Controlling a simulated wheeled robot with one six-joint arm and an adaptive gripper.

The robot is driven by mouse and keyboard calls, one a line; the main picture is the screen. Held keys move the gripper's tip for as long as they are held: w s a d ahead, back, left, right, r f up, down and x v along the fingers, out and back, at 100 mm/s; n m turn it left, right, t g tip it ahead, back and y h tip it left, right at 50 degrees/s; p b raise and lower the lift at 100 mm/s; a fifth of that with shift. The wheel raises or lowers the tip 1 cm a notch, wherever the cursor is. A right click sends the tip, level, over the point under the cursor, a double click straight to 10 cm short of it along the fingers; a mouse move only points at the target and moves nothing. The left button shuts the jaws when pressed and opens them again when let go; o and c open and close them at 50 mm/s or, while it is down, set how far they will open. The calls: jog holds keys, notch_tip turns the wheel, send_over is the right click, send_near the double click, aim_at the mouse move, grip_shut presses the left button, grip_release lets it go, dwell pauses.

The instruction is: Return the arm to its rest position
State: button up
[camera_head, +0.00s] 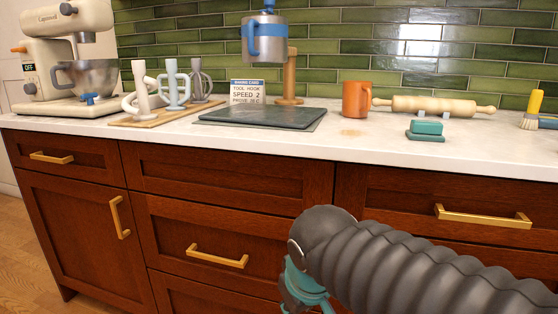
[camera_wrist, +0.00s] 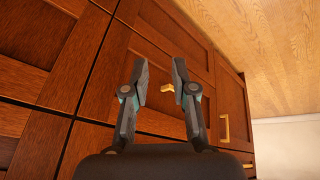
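My arm reaches in from the lower right of the head view, in front of the wooden drawers and below the counter. My gripper (camera_wrist: 161,85) shows in the wrist view with its two dark fingers apart and nothing between them. In the head view, only teal parts of the wrist end show at the bottom edge, and the fingertips are out of the picture. The gripper points along the cabinet fronts (camera_wrist: 60,75), with the wooden floor (camera_wrist: 265,40) beyond.
Brass handles (camera_head: 483,217) stick out from the drawers.

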jog(key=s+d+f+m+h+p, duration=0.1)
jog(key=s+d+m, duration=0.5)
jog(key=d, duration=0.6)
jog(key=shift+s+d+t+p, duration=0.3)
jog(key=shift+s+p, duration=0.15)
jog(key=shift+s, duration=0.15)
